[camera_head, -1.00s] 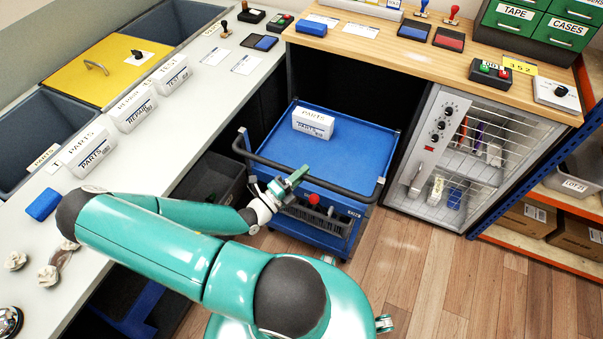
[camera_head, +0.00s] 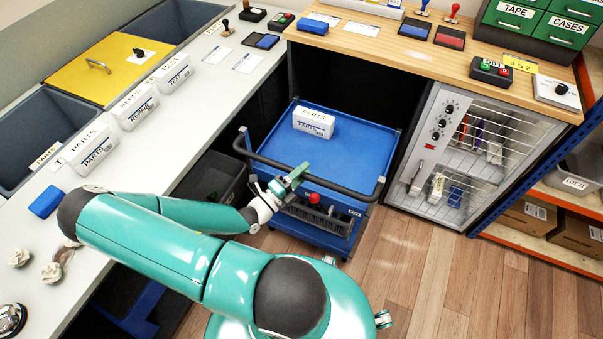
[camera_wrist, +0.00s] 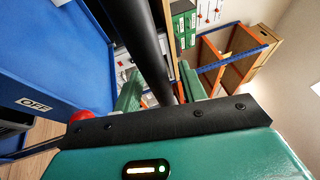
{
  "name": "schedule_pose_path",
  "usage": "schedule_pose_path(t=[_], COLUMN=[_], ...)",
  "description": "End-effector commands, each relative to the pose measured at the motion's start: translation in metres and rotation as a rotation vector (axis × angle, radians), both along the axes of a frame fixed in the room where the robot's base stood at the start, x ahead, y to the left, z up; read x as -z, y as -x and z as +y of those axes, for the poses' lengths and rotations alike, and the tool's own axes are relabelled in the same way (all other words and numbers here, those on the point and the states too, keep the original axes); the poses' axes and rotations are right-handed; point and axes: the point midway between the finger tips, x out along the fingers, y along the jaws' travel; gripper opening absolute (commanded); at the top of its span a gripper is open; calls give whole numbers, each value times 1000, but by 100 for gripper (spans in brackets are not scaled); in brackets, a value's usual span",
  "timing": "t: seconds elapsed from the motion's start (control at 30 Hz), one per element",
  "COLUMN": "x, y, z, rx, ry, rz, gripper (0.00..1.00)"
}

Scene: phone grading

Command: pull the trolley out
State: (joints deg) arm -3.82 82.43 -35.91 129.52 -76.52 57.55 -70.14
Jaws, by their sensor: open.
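The blue trolley (camera_head: 345,150) stands under the wooden counter, partly in the recess, with a white PARTS box (camera_head: 314,121) on its top. Its black handle bar (camera_head: 340,188) runs along the front; in the wrist view the bar (camera_wrist: 147,45) passes between the two green fingers. My gripper (camera_head: 289,181) is open at the handle's left part, with its fingers (camera_wrist: 160,88) on either side of the bar. I cannot tell whether they touch it.
An oven-like cabinet (camera_head: 420,160) stands close on the trolley's right. A dark bin (camera_head: 212,178) is close on its left, beneath the white counter (camera_head: 190,105). Wooden floor (camera_head: 420,265) lies free in front and to the right.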

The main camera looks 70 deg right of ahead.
Motion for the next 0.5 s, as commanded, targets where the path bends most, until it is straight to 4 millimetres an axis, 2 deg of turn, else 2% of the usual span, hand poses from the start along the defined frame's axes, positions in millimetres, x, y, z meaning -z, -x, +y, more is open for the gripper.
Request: schedule_pose_path(t=[0.27, 0.5], x=[2, 11], y=[-6, -28], z=[11, 51], rx=[-2, -4], ry=[-2, -3], rz=[-1, -3], gripper=[41, 41])
